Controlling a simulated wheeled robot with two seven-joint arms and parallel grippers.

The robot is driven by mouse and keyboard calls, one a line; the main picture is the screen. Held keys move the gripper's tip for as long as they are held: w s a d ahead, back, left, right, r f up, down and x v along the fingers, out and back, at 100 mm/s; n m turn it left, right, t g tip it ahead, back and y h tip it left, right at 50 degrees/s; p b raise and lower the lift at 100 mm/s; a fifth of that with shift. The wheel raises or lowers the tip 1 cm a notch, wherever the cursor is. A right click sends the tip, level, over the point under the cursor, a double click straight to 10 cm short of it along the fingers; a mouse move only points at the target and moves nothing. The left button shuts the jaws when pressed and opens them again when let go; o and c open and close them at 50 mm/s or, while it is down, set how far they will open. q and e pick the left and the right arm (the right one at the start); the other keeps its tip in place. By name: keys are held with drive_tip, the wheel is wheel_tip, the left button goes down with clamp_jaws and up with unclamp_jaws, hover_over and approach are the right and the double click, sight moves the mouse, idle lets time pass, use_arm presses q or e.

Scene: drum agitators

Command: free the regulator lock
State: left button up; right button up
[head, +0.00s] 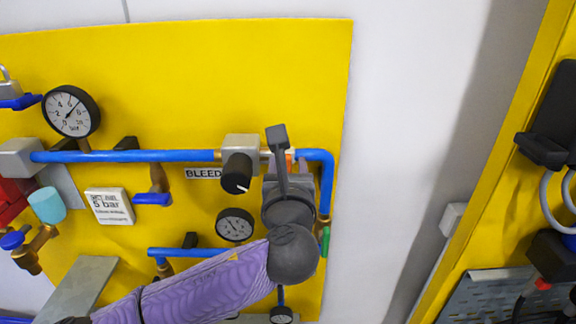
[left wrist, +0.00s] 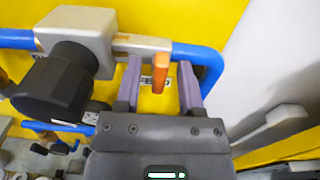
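The regulator is a grey block (head: 241,143) with a black knob (head: 237,173) on the blue pipe. In the left wrist view its block (left wrist: 80,28) and knob (left wrist: 62,85) are at the left. An orange tab (left wrist: 160,72), apparently the lock, sits right of the block; a little of it shows in the head view (head: 290,154). My left gripper (head: 287,164) is at the tab, its wrist hiding part of it. In the left wrist view its purple fingers (left wrist: 160,82) stand apart on either side of the tab, with gaps visible. My right gripper is not in view.
A yellow panel (head: 200,60) carries the blue pipe (head: 120,156), a large gauge (head: 71,111), a smaller gauge (head: 235,225) and a "5 bar" sign (head: 110,206). The pipe bends down just right of my gripper. White wall (head: 410,90) lies beyond the panel.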

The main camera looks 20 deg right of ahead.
use_arm(q)
clamp_jaws()
drive_tip(key=shift+a+f+n+b, duration=0.15)
drive_tip(key=shift+n+b, duration=0.5)
drive_tip(key=shift+n, duration=3.8)
drive_tip(key=shift+a+f+n+b, duration=0.15)
drive_tip(key=shift+n+b, duration=0.45)
drive_tip(key=shift+n, duration=3.85)
drive_tip(key=shift+d, duration=0.1)
drive_tip(key=shift+o, duration=0.7)
unclamp_jaws()
